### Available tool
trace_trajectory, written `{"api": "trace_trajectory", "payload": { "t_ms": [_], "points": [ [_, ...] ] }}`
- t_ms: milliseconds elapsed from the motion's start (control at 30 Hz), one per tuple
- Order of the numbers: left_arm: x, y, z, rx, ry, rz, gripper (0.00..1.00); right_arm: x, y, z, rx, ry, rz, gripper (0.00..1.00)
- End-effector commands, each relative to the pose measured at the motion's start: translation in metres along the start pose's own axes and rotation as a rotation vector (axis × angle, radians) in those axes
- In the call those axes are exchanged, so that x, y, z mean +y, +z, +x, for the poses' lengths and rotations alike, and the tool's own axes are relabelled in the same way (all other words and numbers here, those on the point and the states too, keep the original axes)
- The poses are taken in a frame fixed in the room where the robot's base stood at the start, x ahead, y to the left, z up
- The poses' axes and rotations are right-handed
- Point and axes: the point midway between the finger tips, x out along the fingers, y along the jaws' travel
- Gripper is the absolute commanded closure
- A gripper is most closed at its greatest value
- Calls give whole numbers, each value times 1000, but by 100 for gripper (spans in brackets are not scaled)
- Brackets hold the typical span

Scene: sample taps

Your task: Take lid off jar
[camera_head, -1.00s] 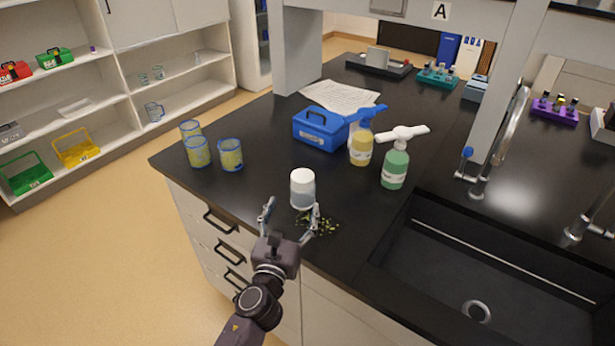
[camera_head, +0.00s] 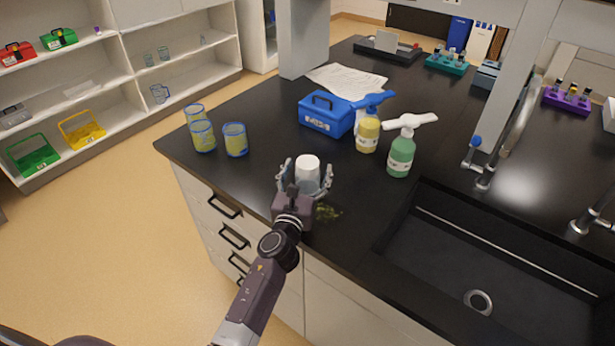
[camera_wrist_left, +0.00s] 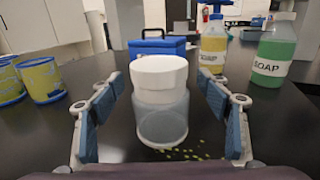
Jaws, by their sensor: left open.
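The jar (camera_wrist_left: 163,119) is a clear, upright container standing on the black counter. Its white lid (camera_wrist_left: 158,73) is on top; the lid also shows in the head view (camera_head: 307,165). My left gripper (camera_head: 307,178) is open, with one finger on each side of the jar. In the left wrist view, gaps show between the jar and both blue-padded fingers of the gripper (camera_wrist_left: 161,112). The lower jar is partly hidden by my gripper in the head view. My right gripper is not in view.
Scattered yellow-green bits (camera_head: 327,212) lie on the counter beside the jar. Several yellow-green beakers (camera_head: 235,140) stand to the left. A blue box (camera_head: 326,114), a yellow soap bottle (camera_head: 367,134) and a green soap bottle (camera_head: 401,156) stand behind. The sink (camera_head: 480,260) is at right.

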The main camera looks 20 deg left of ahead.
Motion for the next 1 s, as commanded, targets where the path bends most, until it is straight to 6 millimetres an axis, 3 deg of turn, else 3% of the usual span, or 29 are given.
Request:
{"api": "trace_trajectory", "payload": {
  "t_ms": [67, 467, 600, 833, 1000],
  "points": [
    [0, 0, 0, 0, 0, 0, 31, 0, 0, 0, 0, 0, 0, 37],
    [0, 0, 0, 0, 0, 0, 75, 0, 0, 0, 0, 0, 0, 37],
    [0, 1, 0, -1, 0, 0, 80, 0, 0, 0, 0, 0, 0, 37],
    [0, 2, 0, -2, 0, 1, 80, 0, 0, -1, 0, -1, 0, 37],
    [1, 14, 0, -3, 1, 2, 80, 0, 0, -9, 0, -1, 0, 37]
  ]
}}
